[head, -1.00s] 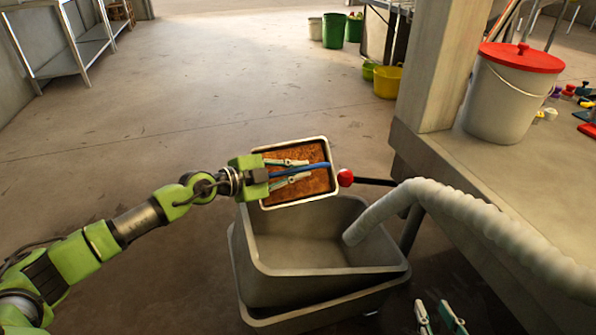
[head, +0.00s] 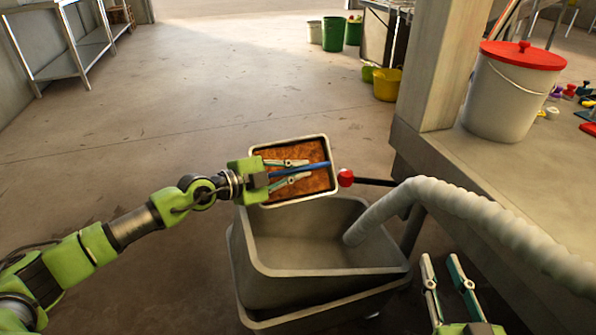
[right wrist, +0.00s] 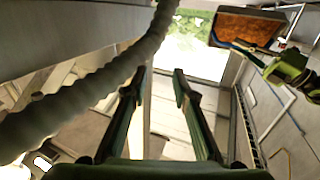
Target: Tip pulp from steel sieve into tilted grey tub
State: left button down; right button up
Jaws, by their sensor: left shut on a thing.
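The steel sieve (head: 326,148) is a rectangular pan full of brown pulp (head: 310,150), with a blue handle bar across it. My left gripper (head: 305,170) is shut on the blue bar. The sieve is held over the back of the grey tub (head: 262,255), and its pulp faces up. The sieve also shows in the right wrist view (right wrist: 216,38). The tub looks empty inside where visible. My right gripper (head: 440,262) is open and empty, right of the tub; its fingers also show apart in the right wrist view (right wrist: 160,80).
A thick pale ribbed hose (head: 470,211) arches from the right into the tub. A red-knobbed lever (head: 346,178) stands beside the sieve. A concrete ledge (head: 455,165) with a red-lidded bucket (head: 505,100) lies right.

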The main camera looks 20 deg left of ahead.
pick_arm(q)
jog(key=shift+b, duration=0.3)
jog(key=shift+m+t+b, duration=0.3)
jog(key=shift+m+b, duration=0.05)
jog(key=shift+m, duration=0.05)
jog(key=shift+s+d+m+p, duration=0.1)
jog(key=shift+m+p, duration=0.25)
jog(key=shift+m, duration=0.15)
jog(key=shift+f+m+t, duration=0.25)
jog(key=shift+m+t, duration=0.15)
jog(key=shift+m+b, duration=0.4)
jog(key=shift+b, duration=0.05)
jog(key=shift+f+m+t+b, duration=0.1)
jog(key=shift+m+t+b, duration=0.2)
jog(key=shift+b, duration=0.1)
jog(key=shift+s+d+m+h+b, duration=0.1)
jog(key=shift+m+h+b, duration=0.2)
jog(key=shift+m+b, duration=0.1)
pick_arm(e)
jog(key=s+r+t+y, duration=0.1)
jog(key=s+r+t, duration=0.1)
jog(key=r+t, duration=0.2)
jog(key=s+r+t+y, duration=0.1)
jog(key=s+r+t, duration=0.2)
jog(key=r, duration=0.8)
jog(key=shift+s+a+t+y, duration=0.2)
jog(key=shift+s+t+y, duration=0.15)
jog(key=shift+t, duration=0.25)
